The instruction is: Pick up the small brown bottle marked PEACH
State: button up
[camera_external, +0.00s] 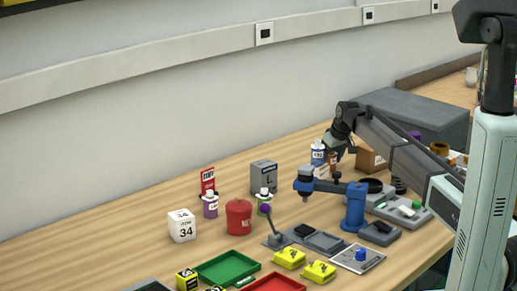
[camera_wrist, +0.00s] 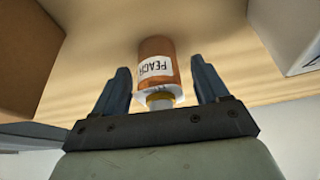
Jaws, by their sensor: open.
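The small brown bottle marked PEACH (camera_wrist: 156,62) is in the middle of the wrist view, with a white label and a yellowish neck; it looks upside down in this picture. My gripper (camera_wrist: 160,70) is open, with one dark finger on each side of the bottle. Gaps show between the fingers and the bottle on both sides. In the external view my gripper (camera_external: 337,146) is at the back of the table, over a small brown shape (camera_external: 332,159) that seems to be the bottle, partly hidden.
A white bottle with a blue label (camera_external: 317,153) stands just left of my gripper. A brown box (camera_external: 371,160) is to its right, before a large grey case (camera_external: 418,112). A blue pivoting device (camera_external: 355,208) stands in front. Bare wood lies at the left.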

jog(key=shift+w+a+f, duration=0.1)
jog(key=shift+f, duration=0.25)
jog(key=shift+c, duration=0.4)
jog(key=c, duration=1)
